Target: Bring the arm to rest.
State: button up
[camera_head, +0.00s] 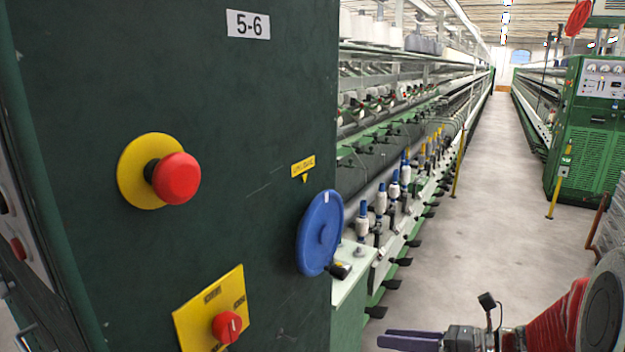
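My gripper (402,341) is at the bottom edge of the head view, right of centre, pointing left. Its purple-grey fingers look close together, but the lower part is cut off by the frame edge, so I cannot tell how far apart they are. I see nothing held at the visible part. Behind it, my red and black arm runs up to the right corner. Pale floor shows around the gripper, with the green machine cabinet (120,90) to its left.
The cabinet carries a red mushroom button (176,178), a blue handwheel (321,232) and a red rotary switch (227,326) on a yellow plate. A spinning frame (400,170) with bobbins runs back behind it. A green machine (592,130) stands right. The aisle floor (490,190) between is clear.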

jog(key=s+f+n+g+h, duration=0.3)
jog(key=s+n+h, duration=0.1)
jog(key=s+n, duration=0.4)
jog(key=s+f+n+g+h, duration=0.2)
jog(key=s+n+h, duration=0.25)
jog(key=n, duration=0.45)
jog(key=s+a+r+n+t+h, duration=0.1)
jog(key=s+r+n+t+h, duration=0.3)
jog(key=r+n, duration=0.6)
jog(key=shift+s+a+r+n+h, duration=0.2)
jog(key=shift+s+a+n+h, duration=0.4)
jog(key=shift+n, duration=0.5)
jog(key=shift+s+d, duration=0.15)
jog(key=shift+d, duration=0.05)
